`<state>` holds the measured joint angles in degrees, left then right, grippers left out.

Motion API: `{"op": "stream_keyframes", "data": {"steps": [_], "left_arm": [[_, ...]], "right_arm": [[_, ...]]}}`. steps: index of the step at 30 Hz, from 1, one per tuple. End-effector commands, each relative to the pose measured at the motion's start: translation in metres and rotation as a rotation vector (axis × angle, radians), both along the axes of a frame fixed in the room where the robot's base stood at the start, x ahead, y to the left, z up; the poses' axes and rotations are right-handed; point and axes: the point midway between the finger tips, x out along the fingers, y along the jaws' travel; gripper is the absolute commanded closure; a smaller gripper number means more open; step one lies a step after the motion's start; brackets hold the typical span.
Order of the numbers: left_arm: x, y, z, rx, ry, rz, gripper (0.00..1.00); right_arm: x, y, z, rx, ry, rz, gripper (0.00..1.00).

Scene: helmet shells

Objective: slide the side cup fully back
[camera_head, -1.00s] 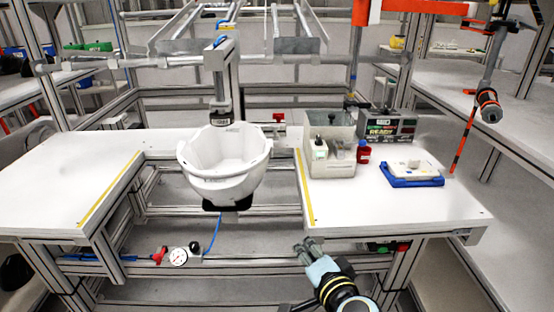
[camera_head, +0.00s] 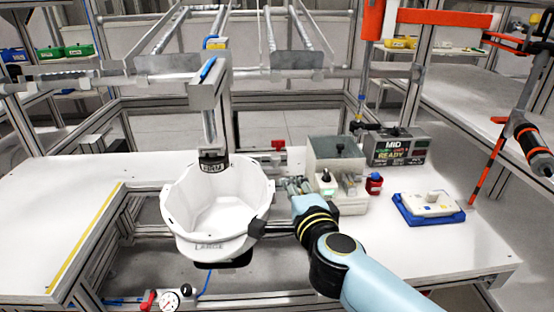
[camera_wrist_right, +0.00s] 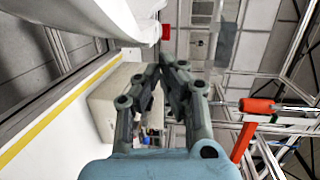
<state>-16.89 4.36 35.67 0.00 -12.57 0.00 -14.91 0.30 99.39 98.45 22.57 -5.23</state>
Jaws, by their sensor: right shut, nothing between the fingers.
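The white helmet shell (camera_head: 215,210) is held open side up at the end of a metal post, with lettering on its near face. A dark side cup (camera_head: 257,228) sits at the shell's right side, with a dark piece reaching right toward my arm. My right gripper (camera_head: 284,186) is shut and empty, just right of the shell's rim and above the cup. It also shows in the right wrist view (camera_wrist_right: 168,65), with a white curved edge of the shell (camera_wrist_right: 75,25) at upper left. My left gripper is out of view.
A grey bin (camera_head: 337,152) with bottles stands just behind my right gripper. A red-capped jar (camera_head: 374,184), a display box (camera_head: 396,146) and a blue tray (camera_head: 430,217) are on the right table. The left table is clear.

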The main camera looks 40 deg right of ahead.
Motion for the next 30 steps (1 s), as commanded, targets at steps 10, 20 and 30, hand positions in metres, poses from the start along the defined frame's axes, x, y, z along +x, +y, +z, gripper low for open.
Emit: {"op": "stream_keyframes", "data": {"steps": [10, 20, 30], "left_arm": [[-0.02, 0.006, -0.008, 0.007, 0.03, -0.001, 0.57], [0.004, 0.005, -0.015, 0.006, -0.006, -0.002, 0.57], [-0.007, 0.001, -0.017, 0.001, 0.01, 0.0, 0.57]], "right_arm": [[0.068, -0.028, -0.011, -0.003, -0.001, -0.001, 1.0], [0.108, -0.045, -0.018, -0.001, 0.0, 0.0, 1.0], [0.113, -0.047, -0.018, -0.001, 0.0, 0.0, 1.0]]}}
